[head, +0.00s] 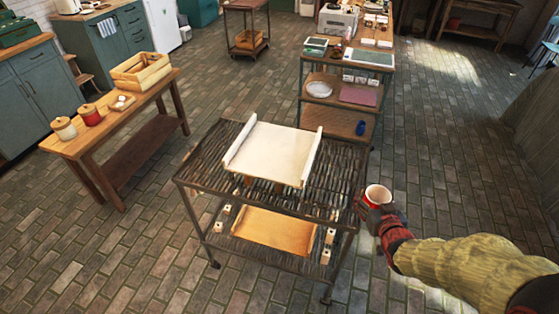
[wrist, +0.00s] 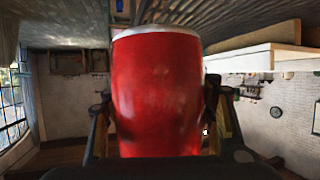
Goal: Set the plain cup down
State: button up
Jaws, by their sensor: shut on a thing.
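My gripper (head: 372,207) is at the right of the head view, shut on a red cup (head: 378,194) with a pale rim and pale inside. The cup looks upright and is held in the air just beyond the right edge of the rack cart. In the wrist view the red cup (wrist: 158,95) fills the middle, between the two dark fingers of my gripper (wrist: 160,120). The cup's visible side is plain red. The rack cart (head: 205,165) has a dark slatted top that bears a pale tray (head: 272,150) with raised sides.
A wooden bench (head: 75,148) at the left bears red and white jars (head: 65,128) and a wooden crate (head: 140,70). A shelf unit (head: 330,118) stands behind the cart. The slatted top has bare room around the tray. Floor is open at the right.

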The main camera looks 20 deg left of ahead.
notch_tip(320, 180, up, 5)
jog(key=a+n+y, duration=0.1)
jog(key=a, duration=0.1)
jog(key=b, duration=0.5)
send_over(333, 187)
jog(key=s, duration=0.1)
jog(key=f, duration=0.5)
jog(key=d+f, duration=0.1)
jog(key=f, duration=0.2)
jog(key=shift+w+a+f+b, duration=0.35)
jog(key=shift+a+f, duration=0.05)
jog(key=shift+f, duration=0.15)
jog(key=shift+w+a+f+b, duration=0.15)
jog(key=shift+f+b, duration=0.7)
jog(key=shift+f, duration=0.8)
jog(key=shift+f, duration=0.2)
jog(key=o, duration=1.5)
jog(key=shift+o, duration=0.2)
jog(key=shift+r, duration=0.1)
